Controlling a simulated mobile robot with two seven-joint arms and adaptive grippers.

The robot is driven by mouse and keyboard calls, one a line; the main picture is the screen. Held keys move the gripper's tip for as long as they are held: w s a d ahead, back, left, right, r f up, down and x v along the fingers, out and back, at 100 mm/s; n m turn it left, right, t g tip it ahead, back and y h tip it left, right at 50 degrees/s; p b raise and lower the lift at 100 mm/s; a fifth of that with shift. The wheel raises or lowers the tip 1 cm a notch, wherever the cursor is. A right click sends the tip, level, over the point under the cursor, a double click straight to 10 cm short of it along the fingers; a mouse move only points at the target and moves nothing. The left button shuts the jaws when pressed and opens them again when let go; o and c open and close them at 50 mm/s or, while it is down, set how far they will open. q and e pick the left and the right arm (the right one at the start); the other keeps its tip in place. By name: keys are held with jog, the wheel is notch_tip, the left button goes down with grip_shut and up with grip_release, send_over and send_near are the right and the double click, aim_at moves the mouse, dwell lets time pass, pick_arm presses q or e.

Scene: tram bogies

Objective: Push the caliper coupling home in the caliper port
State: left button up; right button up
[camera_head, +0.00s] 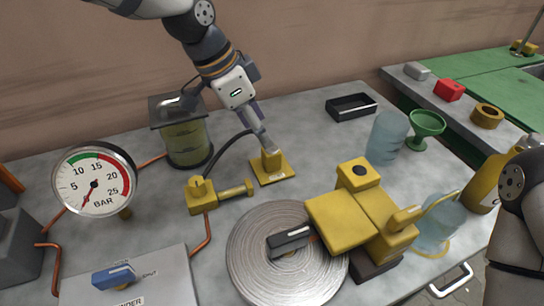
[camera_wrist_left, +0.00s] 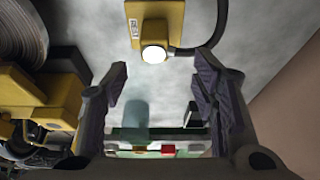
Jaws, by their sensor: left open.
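The yellow brake caliper (camera_head: 385,215) stands over the silver disc, with a dark round opening, seemingly the caliper port (camera_head: 360,171), on its raised block. The caliper coupling (camera_head: 271,151) seems to be the pale-ended piece on a small yellow stand (camera_head: 274,174), with a black hose running to it. In the left wrist view its pale round end (camera_wrist_left: 154,54) shows beyond the fingertips. My left gripper (camera_head: 261,130) is open just above the stand; in the wrist view its fingers (camera_wrist_left: 160,78) are apart with nothing between them. My right gripper is out of view.
A pressure gauge (camera_head: 94,180) and yellow valve (camera_head: 201,196) stand left; the black hose (camera_head: 228,148) arches behind the valve. The silver disc (camera_head: 255,262) lies in front. A clear cup (camera_head: 387,138), green funnel (camera_head: 426,125) and black tray (camera_head: 351,106) stand at the back right.

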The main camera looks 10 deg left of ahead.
aim_at(270, 150)
pick_arm(q)
jog(key=shift+x, duration=1.3)
jog(key=x, duration=0.5)
jog(key=shift+s+d+f, duration=0.2)
jog(key=shift+s, duration=0.15)
jog(key=shift+r, duration=0.1)
jog(key=shift+c, duration=0.5)
jog(key=c, duration=1.1)
